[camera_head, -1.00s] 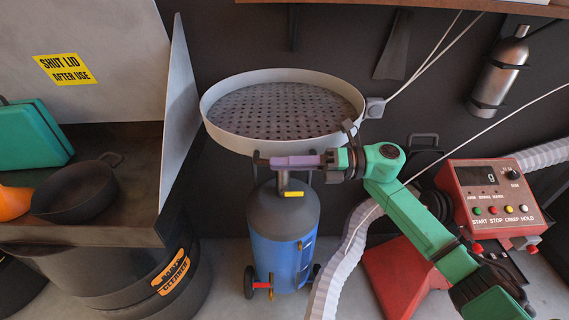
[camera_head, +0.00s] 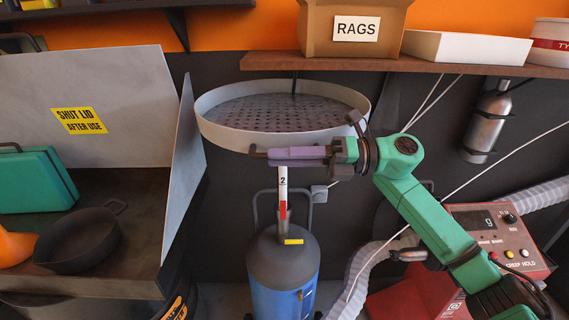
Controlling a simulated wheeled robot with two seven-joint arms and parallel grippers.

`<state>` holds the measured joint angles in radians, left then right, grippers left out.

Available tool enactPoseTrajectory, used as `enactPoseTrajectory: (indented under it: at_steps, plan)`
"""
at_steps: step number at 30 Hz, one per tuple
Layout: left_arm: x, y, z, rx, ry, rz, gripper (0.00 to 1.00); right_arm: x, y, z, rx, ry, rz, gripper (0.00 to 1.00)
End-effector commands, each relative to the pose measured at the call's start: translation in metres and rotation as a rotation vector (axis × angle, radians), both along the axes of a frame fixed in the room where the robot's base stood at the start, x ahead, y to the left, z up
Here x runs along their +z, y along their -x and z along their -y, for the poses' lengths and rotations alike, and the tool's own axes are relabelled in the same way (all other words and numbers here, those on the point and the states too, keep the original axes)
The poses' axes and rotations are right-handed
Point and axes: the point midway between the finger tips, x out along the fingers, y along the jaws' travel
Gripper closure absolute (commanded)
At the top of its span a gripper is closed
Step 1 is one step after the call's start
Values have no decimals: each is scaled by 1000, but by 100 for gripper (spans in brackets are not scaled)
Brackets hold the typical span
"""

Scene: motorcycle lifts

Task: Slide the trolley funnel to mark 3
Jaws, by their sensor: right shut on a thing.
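The trolley funnel (camera_head: 225,129), a wide pale round pan with a perforated floor, sits above the blue trolley tank (camera_head: 281,262). Between them a white post (camera_head: 283,184) shows a "2" with a red band below it; no 3 is legible. A yellow tag lies on the tank's dark shoulder. My right gripper (camera_head: 295,156), with purple at its end, is shut at the funnel's front underside, its arm coming from the right. My left gripper is not in view.
A shelf (camera_head: 450,66) with a RAGS box (camera_head: 353,31) and white tray (camera_head: 466,47) is above and behind. A grey panel (camera_head: 183,170) stands close left of the funnel. A red control box (camera_head: 497,238) and a pale hose (camera_head: 366,271) are at right.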

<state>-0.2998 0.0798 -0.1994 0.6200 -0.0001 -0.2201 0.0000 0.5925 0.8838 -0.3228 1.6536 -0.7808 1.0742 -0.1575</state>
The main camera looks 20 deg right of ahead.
Motion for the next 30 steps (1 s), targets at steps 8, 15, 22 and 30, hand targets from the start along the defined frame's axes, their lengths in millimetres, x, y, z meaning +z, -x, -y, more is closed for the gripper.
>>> enactPoseTrajectory:
  at_steps: [8,15,22,30]
  plan:
    - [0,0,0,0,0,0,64,1,-1,1,-5,-1,3,64]
    - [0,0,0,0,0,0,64,0,0,0,-2,0,1,53]
    - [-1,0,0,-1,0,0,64,-2,0,1,-1,0,0,53]
    - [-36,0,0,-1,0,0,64,-10,11,51,-7,3,-1,53]
